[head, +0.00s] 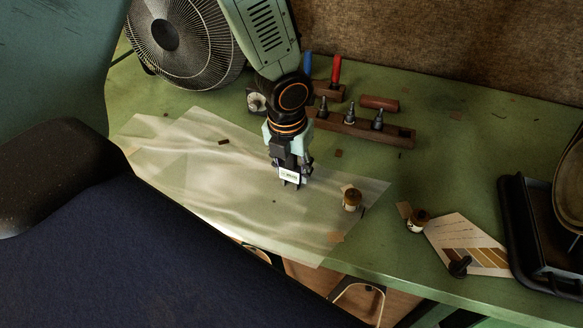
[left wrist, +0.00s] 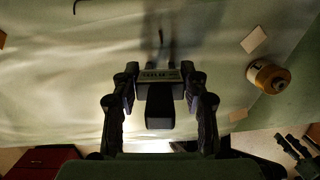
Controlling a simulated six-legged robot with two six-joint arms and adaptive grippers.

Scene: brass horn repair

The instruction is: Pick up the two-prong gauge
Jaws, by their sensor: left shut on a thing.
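My left gripper (head: 289,172) comes down from above over the translucent sheet on the green bench. It is shut on a small dark block with a pale lettered label, which I take to be the two-prong gauge (head: 289,177). I cannot tell whether the gauge still touches the sheet.
The clear sheet (head: 215,165) covers the bench's middle. A brown-capped jar (head: 351,199) stands on it, right of the gripper. A wooden tool rack (head: 355,126) is behind, a fan (head: 183,38) back left. A black tray (head: 518,240) and a striped card (head: 468,243) lie right.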

